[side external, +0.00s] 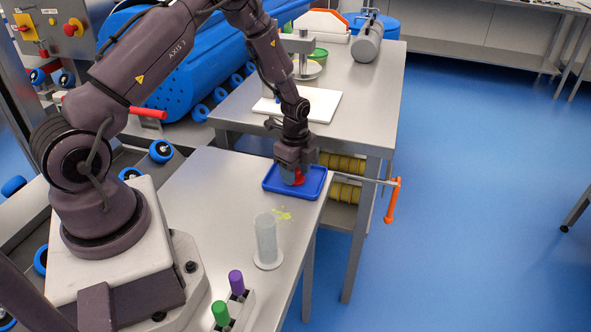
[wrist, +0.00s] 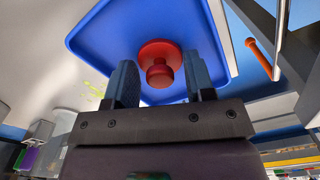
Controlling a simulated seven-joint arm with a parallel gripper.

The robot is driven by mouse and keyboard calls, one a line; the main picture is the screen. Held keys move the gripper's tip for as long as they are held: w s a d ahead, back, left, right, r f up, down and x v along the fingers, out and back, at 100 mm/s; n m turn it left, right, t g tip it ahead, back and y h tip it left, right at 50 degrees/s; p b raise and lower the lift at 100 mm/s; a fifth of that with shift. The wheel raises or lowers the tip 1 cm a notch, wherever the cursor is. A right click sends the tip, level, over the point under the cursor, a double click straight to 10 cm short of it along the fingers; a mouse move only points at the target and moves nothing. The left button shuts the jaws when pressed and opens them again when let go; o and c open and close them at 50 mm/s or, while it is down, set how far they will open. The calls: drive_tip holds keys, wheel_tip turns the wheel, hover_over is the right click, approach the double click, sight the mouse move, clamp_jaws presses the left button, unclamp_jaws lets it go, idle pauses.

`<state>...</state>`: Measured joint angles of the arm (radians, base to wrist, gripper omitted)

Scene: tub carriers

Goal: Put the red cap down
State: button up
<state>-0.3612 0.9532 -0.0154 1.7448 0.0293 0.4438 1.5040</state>
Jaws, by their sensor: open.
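The red cap (wrist: 159,56) shows in the wrist view as a round disc with a knob, over the blue tray (wrist: 85,33). In the side view the red cap (side external: 299,177) is partly hidden by my gripper, at the blue tray (side external: 313,188) on the near table. My gripper (wrist: 160,82) is open, with one finger on each side of the cap's knob and a gap to each. In the side view my gripper (side external: 295,172) is low over the tray. The cap's underside is hidden.
A translucent cylinder on a round base (side external: 267,242) stands in front of the tray, near yellow-green marks (side external: 283,215). A holder with a purple-topped (side external: 236,282) and a green-topped piece (side external: 221,313) is at the table's front. A white board (side external: 318,104) lies on the table behind.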

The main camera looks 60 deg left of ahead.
drive_tip(key=s+d+r+n+t, duration=0.1)
drive_tip(key=s+d+r+n, duration=0.1)
drive_tip(key=r, duration=0.7)
drive_tip(key=s+d+r+n, duration=0.2)
drive_tip(key=d+r, duration=0.1)
drive_tip(key=r, duration=0.6)
drive_tip(key=s+d+r+n+t, duration=0.1)
drive_tip(key=d+r+n, duration=0.1)
drive_tip(key=r, duration=0.7)
drive_tip(key=s+d+r+n+t, duration=0.1)
drive_tip(key=s+d+r+n, duration=0.2)
drive_tip(key=s, duration=0.4)
drive_tip(key=s+d+r+n+t, duration=0.2)
drive_tip(key=s+d+r+n, duration=0.2)
drive_tip(key=s, duration=0.3)
drive_tip(key=shift+s+n+t, duration=0.15)
drive_tip(key=shift+n+t, duration=0.15)
